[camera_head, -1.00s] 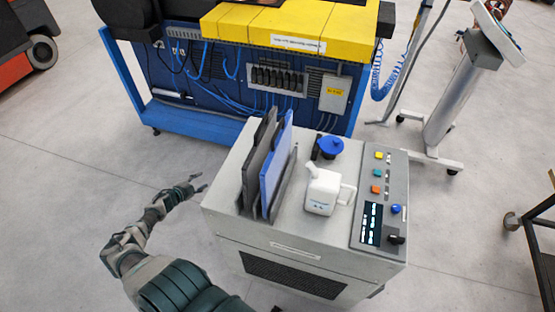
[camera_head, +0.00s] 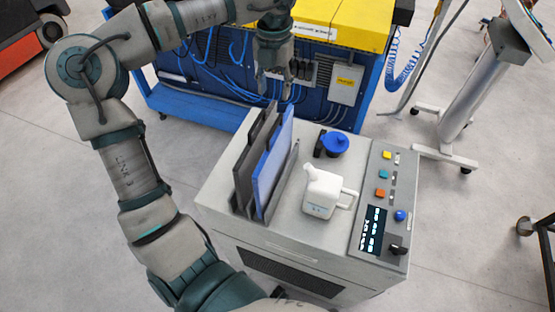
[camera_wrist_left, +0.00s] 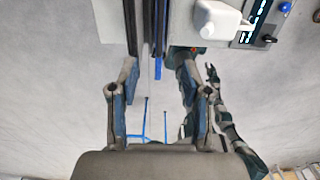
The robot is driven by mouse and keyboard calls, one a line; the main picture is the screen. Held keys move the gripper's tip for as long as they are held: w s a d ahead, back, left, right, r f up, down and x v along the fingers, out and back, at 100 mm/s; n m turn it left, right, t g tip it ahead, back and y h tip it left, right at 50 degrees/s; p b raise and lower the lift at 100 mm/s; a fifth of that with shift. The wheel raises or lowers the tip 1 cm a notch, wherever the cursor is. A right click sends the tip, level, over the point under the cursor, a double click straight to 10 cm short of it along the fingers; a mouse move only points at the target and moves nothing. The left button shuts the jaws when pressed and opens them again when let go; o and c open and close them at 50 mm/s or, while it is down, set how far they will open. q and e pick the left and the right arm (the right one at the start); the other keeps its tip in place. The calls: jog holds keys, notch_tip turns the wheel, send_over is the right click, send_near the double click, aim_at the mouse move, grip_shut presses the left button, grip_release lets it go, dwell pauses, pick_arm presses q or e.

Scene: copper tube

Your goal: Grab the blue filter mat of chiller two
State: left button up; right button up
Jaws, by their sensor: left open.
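The blue filter mat (camera_head: 272,163) stands upright in a slotted holder on top of the grey cabinet (camera_head: 300,250). A dark grey mat (camera_head: 252,160) stands close beside it on the left. My left gripper (camera_head: 273,92) points down above the far end of the mats, its fingers apart and empty. In the left wrist view the two fingers of my left gripper (camera_wrist_left: 158,80) are spread, with the upright edges of the mats (camera_wrist_left: 155,25) beyond and between them. An arm with a small gripper (camera_wrist_left: 212,76), apparently my right, shows right of them; its jaw state is unclear.
A white jug (camera_head: 322,192), a blue-capped part (camera_head: 334,143) and a control panel (camera_head: 376,210) sit right of the mats. A blue-framed machine with a yellow top (camera_head: 352,20) stands behind. A wheeled stand (camera_head: 455,100) is at the right. Floor is open at the left.

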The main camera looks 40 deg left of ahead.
aim_at(275, 126)
pick_arm(q)
notch_tip(275, 126, down, 12)
jog(key=shift+a+r+p, duration=0.1)
jog(key=shift+r+p, duration=0.15)
jog(key=shift+p, duration=0.1)
notch_tip(275, 126, down, 5)
jog(key=shift+w+r+p, duration=0.1)
jog(key=shift+p, duration=0.6)
jog(key=shift+f, duration=0.35)
grip_shut()
